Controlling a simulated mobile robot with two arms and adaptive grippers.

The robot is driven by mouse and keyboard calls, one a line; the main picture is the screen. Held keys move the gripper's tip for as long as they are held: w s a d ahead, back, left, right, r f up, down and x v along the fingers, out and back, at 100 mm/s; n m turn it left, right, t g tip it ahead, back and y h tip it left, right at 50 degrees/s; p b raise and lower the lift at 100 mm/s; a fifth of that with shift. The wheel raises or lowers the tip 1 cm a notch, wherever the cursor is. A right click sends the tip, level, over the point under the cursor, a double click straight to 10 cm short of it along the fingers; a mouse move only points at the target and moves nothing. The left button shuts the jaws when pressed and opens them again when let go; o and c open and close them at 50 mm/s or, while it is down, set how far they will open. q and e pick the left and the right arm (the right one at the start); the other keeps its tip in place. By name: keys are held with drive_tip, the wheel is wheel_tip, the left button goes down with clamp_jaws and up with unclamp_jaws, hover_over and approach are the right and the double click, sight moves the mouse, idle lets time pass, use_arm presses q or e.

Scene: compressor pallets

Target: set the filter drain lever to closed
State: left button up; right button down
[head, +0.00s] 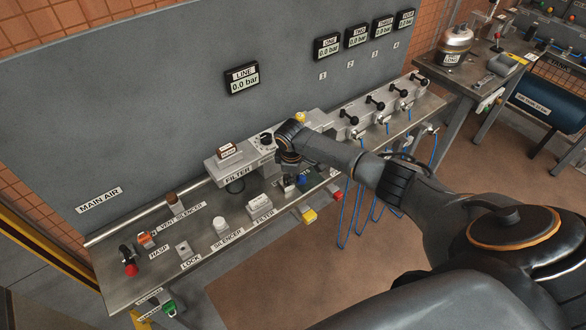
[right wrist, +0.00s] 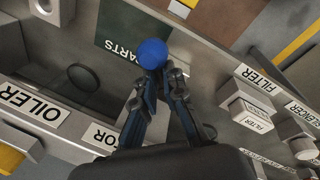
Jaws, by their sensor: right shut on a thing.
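My right gripper (head: 289,182) hangs over the bench just right of the unit labelled FILTER (head: 213,170). In the right wrist view the gripper (right wrist: 158,82) has its fingers closed together on a round blue knob (right wrist: 152,54). The knob also shows as a small blue spot in the head view (head: 302,180). It looks like a lever end, but its stem is hidden by the fingers. I cannot tell from these views which way the drain lever points. My left gripper is not in view.
A green PARTS mat (right wrist: 112,38) lies beyond the fingers. White boxes labelled FILTER (head: 259,204) and SILENCER (head: 221,226) stand on the bench. A red-knobbed valve (head: 130,268) is at the left end. The LINE gauge (head: 242,80) reads 0.0 bar.

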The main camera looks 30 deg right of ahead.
drive_tip(key=m, duration=0.1)
drive_tip(key=m+p, duration=0.1)
drive_tip(key=m, duration=0.1)
drive_tip(key=m+p, duration=0.1)
drive_tip(key=shift+s+a+m+g, duration=0.25)
drive_tip(key=shift+s+m+g, duration=0.05)
drive_tip(key=shift+s+g, duration=0.1)
drive_tip(key=shift+s+a+f+m+g+h+p, duration=0.1)
drive_tip(key=shift+a+m+g+h+p, duration=0.1)
drive_tip(key=shift+m, duration=0.75)
drive_tip(key=shift+a+f+m+g+h+p, duration=0.1)
drive_tip(key=shift+a+m+g+h+p, duration=0.1)
drive_tip(key=shift+m, duration=0.75)
drive_tip(key=shift+s+a, duration=0.1)
drive_tip(key=c, duration=1.4)
unclamp_jaws()
drive_tip(key=shift+r, duration=0.15)
drive_tip(key=shift+a+r, duration=0.15)
drive_tip(key=shift+r, duration=0.3)
drive_tip(key=v, duration=1.1)
drive_tip(key=shift+s, duration=0.1)
